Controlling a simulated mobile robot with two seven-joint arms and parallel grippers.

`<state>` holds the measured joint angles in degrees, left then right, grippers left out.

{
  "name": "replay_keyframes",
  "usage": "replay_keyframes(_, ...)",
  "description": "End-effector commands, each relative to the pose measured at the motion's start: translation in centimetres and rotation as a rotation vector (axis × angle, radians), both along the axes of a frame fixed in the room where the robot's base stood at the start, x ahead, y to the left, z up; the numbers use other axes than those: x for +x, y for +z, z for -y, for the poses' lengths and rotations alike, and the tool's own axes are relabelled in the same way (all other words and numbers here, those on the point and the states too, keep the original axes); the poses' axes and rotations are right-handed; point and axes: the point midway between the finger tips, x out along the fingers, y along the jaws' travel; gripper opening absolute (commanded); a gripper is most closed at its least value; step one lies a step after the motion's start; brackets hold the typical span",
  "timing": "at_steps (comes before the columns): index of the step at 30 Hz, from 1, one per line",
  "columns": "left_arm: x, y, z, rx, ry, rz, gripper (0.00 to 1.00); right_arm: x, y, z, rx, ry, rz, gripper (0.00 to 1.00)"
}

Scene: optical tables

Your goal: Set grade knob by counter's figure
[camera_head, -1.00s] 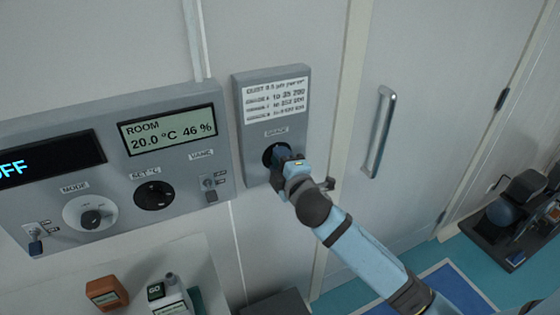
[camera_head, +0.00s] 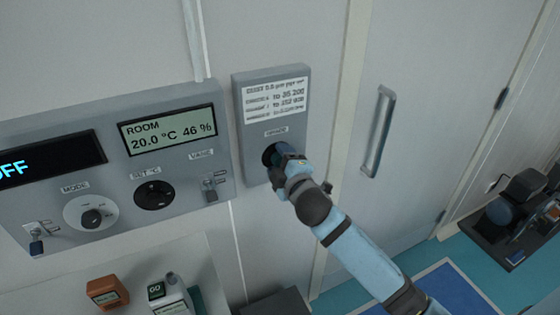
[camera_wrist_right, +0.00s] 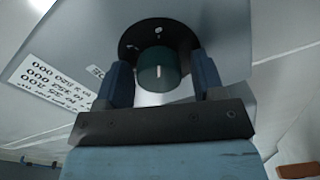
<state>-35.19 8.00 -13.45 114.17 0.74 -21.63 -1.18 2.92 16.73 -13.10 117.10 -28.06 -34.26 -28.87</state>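The grade knob is a dark round knob with a white pointer line, on a black dial; it shows in the right wrist view (camera_wrist_right: 158,70). In the head view my right gripper (camera_head: 275,156) hides most of it. In the right wrist view the two fingers (camera_wrist_right: 162,78) stand on either side of the knob, with a narrow gap at each side, so the gripper looks open around it. The grade panel (camera_head: 245,150) carries a white card (camera_head: 276,100) of dust limits. A small white device with a GO screen (camera_head: 156,290) may be the counter; no figure is readable. My left gripper is out of view.
Left of the grade panel is a control panel (camera_head: 110,225) with a ROOM display, mode and set knobs and switches. An orange device (camera_head: 106,291) stands below it. A door handle (camera_head: 379,130) is to the right of my right arm.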

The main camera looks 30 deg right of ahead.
Motion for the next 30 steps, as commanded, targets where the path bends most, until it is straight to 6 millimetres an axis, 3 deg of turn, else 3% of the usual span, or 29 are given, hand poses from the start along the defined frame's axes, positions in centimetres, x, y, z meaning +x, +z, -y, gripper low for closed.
replay_keyframes(8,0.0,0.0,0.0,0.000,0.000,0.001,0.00,0.0,0.0,0.0,-0.002,0.000,0.000,0.67)
replay_keyframes(13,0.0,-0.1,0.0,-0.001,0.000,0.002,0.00,-1.3,-0.1,-0.1,-0.002,0.001,0.000,0.67)
replay_keyframes(24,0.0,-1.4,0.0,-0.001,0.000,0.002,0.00,-9.4,-0.3,-0.6,-0.001,0.001,-0.002,0.67)
replay_keyframes(30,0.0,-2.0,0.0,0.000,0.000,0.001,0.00,-12.6,-0.2,-0.7,0.000,0.000,-0.001,0.67)
